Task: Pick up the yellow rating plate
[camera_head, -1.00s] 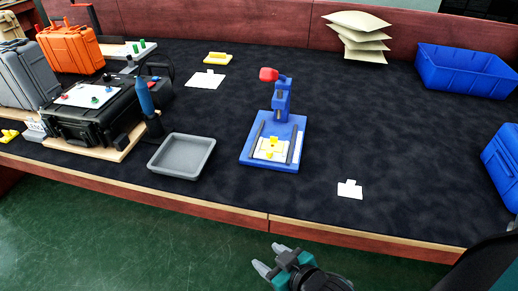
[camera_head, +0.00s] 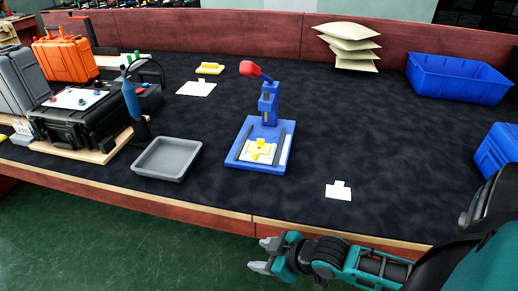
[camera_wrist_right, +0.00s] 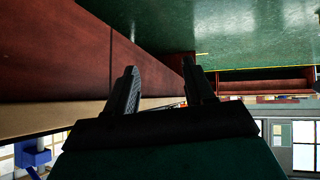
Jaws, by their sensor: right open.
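A yellow piece (camera_head: 259,149) with a raised middle lies on a white plate on the base of the blue press (camera_head: 268,118), under its red-handled column. Another yellow piece (camera_head: 209,68) lies at the back of the table, behind a white sheet. I cannot tell from the picture which of them is the rating plate. My right gripper (camera_head: 262,255) is in front of the table's front edge, over the green floor, well apart from both. In the right wrist view its fingers (camera_wrist_right: 159,70) are apart with nothing between them. My left gripper is not in view.
A grey tray (camera_head: 166,158) stands left of the press. A white tag (camera_head: 338,191) lies to its right. Black and orange cases (camera_head: 66,53) fill the left side. Blue bins (camera_head: 456,77) and stacked envelopes (camera_head: 349,46) are at the right and back.

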